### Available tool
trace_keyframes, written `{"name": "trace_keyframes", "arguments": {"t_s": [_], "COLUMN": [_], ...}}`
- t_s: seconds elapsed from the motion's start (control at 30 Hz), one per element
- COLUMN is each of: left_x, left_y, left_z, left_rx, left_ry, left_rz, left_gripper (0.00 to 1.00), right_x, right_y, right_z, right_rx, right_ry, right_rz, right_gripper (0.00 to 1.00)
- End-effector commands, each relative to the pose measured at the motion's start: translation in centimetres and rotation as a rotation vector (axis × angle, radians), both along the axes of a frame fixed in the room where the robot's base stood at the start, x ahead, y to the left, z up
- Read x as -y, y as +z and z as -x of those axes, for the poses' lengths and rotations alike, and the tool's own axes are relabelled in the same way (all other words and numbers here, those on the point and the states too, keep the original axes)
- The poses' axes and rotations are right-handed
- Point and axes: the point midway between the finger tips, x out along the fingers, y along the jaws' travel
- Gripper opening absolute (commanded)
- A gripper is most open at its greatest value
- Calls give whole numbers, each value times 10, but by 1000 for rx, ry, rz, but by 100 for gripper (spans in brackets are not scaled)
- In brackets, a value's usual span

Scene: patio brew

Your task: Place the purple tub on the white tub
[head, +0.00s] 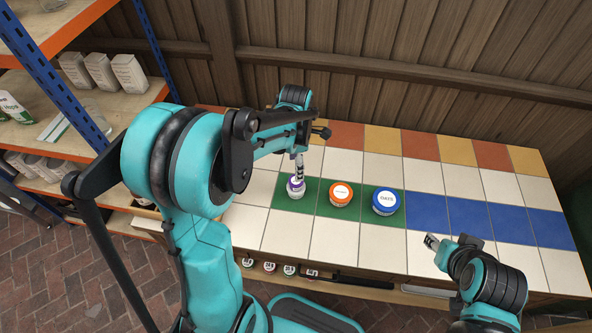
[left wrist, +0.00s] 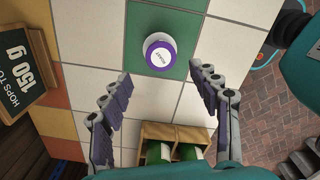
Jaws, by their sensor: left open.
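The purple tub (head: 296,190) has a pale body and a purple lid with a white label. It stands on a green tile at the left of a row of tubs, and shows at the top of the left wrist view (left wrist: 160,56). My left gripper (head: 299,168) is just above it in the head view. In the left wrist view my left gripper (left wrist: 161,75) is open and empty, its fingers spread wide with the tub between and beyond their tips. I cannot pick out a separate white tub. My right gripper (head: 432,242) is near the counter's front edge; its jaw state is unclear.
An orange-lidded tub (head: 341,193) and a blue-lidded tub (head: 385,201) stand right of the purple one. Blue tiles (head: 470,216) farther right are clear. The left wrist view shows a chalkboard sign (left wrist: 22,70) and a wooden crate (left wrist: 190,134) with green-and-white items.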

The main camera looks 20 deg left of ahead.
Motion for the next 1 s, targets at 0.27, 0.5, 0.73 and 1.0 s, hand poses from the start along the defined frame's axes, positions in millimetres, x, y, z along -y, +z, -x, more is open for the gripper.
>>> {"name": "trace_keyframes", "arguments": {"t_s": [0.27, 0.5, 0.73, 1.0], "left_x": [0, 11, 29, 46], "left_y": [35, 63, 97, 114], "left_z": [1, 21, 59, 103], "left_rx": [2, 89, 234, 342], "left_ry": [-7, -327, -918, -1595], "left_rz": [0, -24, -138, -384], "left_gripper": [62, 62, 62, 62], "right_x": [0, 0, 0, 0], "right_y": [12, 12, 12, 12], "right_z": [0, 0, 0, 0], "right_rx": [0, 0, 0, 0], "right_ry": [0, 0, 0, 0], "right_rz": [0, 0, 0, 0], "right_gripper": [40, 40, 40, 40]}}
